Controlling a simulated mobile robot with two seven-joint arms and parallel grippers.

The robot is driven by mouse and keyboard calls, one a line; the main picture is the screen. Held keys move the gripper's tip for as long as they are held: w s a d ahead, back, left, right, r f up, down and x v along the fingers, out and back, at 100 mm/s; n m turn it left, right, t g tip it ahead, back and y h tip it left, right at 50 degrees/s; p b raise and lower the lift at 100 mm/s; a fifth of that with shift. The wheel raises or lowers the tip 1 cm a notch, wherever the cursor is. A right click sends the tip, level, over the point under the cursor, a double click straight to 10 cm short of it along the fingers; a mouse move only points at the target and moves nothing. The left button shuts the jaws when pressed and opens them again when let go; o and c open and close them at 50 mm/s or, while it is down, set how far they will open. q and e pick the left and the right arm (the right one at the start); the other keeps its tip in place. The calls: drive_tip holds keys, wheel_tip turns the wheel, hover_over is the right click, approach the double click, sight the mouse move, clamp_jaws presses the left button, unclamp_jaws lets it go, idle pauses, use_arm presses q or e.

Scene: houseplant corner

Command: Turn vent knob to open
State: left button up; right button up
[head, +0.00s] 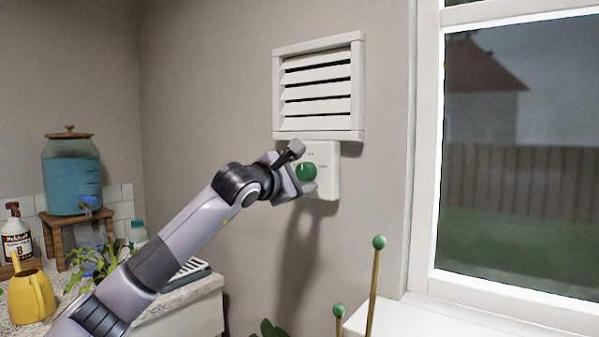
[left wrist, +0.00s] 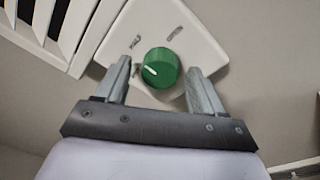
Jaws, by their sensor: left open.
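The vent knob is a round green knob (head: 306,171) on a white control plate (head: 328,180) on the wall, just below the white slatted vent (head: 318,90). In the left wrist view the knob (left wrist: 159,67) carries a white pointer line toward its left side, and small dark lettering shows on the plate (left wrist: 196,45). My left gripper (head: 300,168) is at the knob. In the left wrist view its two fingers (left wrist: 161,85) are open, one on each side of the knob, with gaps visible. The vent slats show dark gaps between them. My right gripper is in neither view.
Green-tipped stakes (head: 376,275) stand low before the window sill (head: 420,318). The wall around the plate is clear.

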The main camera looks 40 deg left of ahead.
use_arm(q)
drive_tip(key=shift+c, duration=0.3)
drive_tip(key=c, duration=1)
